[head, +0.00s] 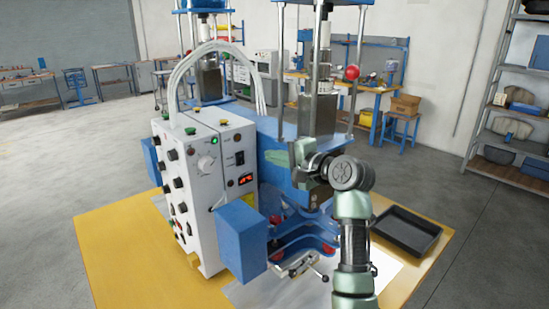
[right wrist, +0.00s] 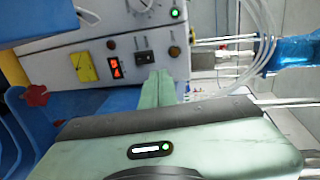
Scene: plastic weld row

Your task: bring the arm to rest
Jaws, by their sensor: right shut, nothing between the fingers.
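My right arm comes up from the bottom of the head view, right of centre, and bends left at the wrist. My right gripper (head: 296,154) is in front of the blue body of the welding machine (head: 275,140). In the right wrist view its green fingers (right wrist: 160,85) are together and empty, pointing toward the white control box (right wrist: 130,50). A gap to the box cannot be judged surely. The control box (head: 205,190) with knobs and a red display also shows in the head view. My left gripper is not in view.
The machine stands on a yellow-edged table (head: 120,255). A black tray (head: 405,232) lies on the table right of my arm. A red ball knob (head: 352,73) and steel rods rise above the gripper. Shelves (head: 510,110) stand at the far right. Open floor lies beyond.

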